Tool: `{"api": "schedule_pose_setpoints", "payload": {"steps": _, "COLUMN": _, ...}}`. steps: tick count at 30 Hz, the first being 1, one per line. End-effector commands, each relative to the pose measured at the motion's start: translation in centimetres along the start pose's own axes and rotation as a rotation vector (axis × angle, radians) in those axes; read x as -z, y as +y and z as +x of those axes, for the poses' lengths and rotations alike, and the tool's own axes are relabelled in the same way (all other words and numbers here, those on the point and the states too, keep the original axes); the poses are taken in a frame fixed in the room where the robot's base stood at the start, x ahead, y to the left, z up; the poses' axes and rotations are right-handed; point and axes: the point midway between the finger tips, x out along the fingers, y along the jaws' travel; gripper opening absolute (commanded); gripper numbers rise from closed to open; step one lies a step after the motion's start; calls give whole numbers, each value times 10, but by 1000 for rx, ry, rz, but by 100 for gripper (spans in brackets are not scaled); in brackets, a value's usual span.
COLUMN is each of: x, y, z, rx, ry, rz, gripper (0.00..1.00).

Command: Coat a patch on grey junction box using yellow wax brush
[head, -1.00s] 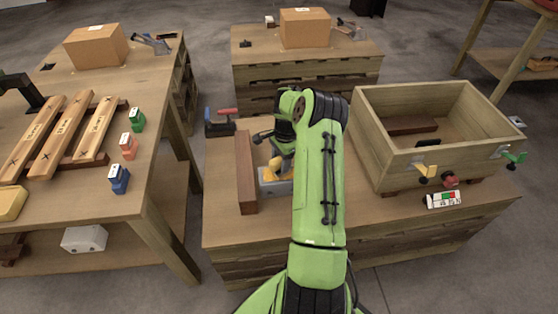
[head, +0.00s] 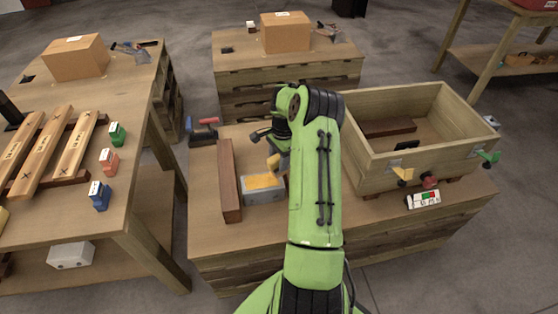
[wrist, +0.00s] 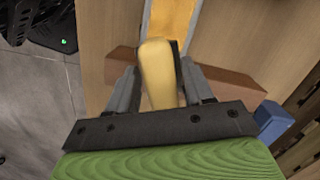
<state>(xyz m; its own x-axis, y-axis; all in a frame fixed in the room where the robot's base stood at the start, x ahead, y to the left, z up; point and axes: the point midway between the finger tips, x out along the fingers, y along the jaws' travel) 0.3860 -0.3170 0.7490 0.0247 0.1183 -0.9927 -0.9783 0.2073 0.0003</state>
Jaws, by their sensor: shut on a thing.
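The grey junction box (head: 264,196) lies on the middle bench, with a yellow patch (head: 264,181) over much of its top. It also shows at the top of the wrist view as a grey rim (wrist: 147,17) around a yellow face. My gripper (wrist: 158,74) is shut on the yellow wax brush (wrist: 160,88), with one finger on each side of its handle. In the head view the brush (head: 273,163) is at the back right part of the box, partly hidden by my green arm. I cannot tell whether its tip touches the box.
A dark brown wooden bar (head: 229,182) stands just left of the box. A large open wooden crate (head: 385,173) is on the right, with coloured clamps on its front. The bench front is clear.

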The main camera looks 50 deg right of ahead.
Motion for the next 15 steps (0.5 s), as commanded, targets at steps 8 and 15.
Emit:
{"api": "schedule_pose_setpoints", "payload": {"steps": 8, "x": -5, "y": 0, "z": -29, "rx": 0, "ry": 1, "rz": -8, "gripper": 18}}
{"api": "schedule_pose_setpoints", "payload": {"steps": 15, "x": -8, "y": 0, "z": -42, "rx": -1, "ry": 0, "rz": -13, "gripper": 18}}
